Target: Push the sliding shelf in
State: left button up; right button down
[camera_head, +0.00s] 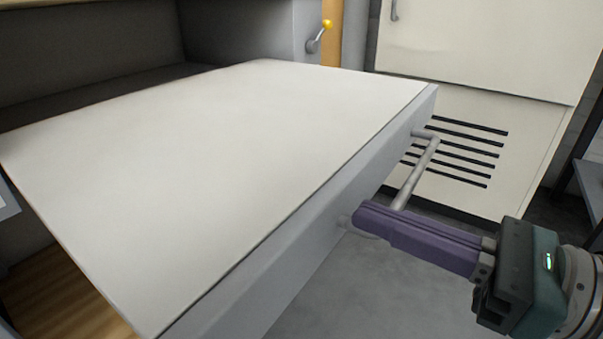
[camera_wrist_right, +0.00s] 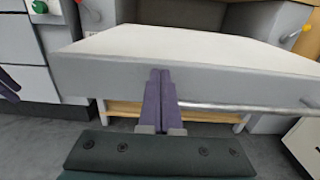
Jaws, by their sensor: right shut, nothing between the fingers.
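The sliding shelf (camera_head: 210,170) is a flat white board with a grey front edge, standing out from a dark recess in the head view. It also shows in the right wrist view (camera_wrist_right: 190,45). A grey bar handle (camera_head: 415,172) runs along its front; the bar shows in the wrist view too (camera_wrist_right: 245,107). My right gripper (camera_head: 358,218) has purple fingers, shut and empty. Its tips are at the shelf front near one end of the bar. I cannot tell whether they touch the front. My left gripper cannot be made out in the head view.
A cream cabinet (camera_head: 480,45) with dark vent slots stands behind on the right. A lever with a yellow knob (camera_head: 327,24) is on the frame at the back. A wooden surface (camera_head: 60,300) lies below the shelf. Grey floor (camera_head: 385,285) is open in front.

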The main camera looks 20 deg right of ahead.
pick_arm(q)
jog(key=shift+d+f, duration=0.1)
jog(key=shift+f, duration=0.15)
pick_arm(e)
jog(key=shift+x, duration=1.05)
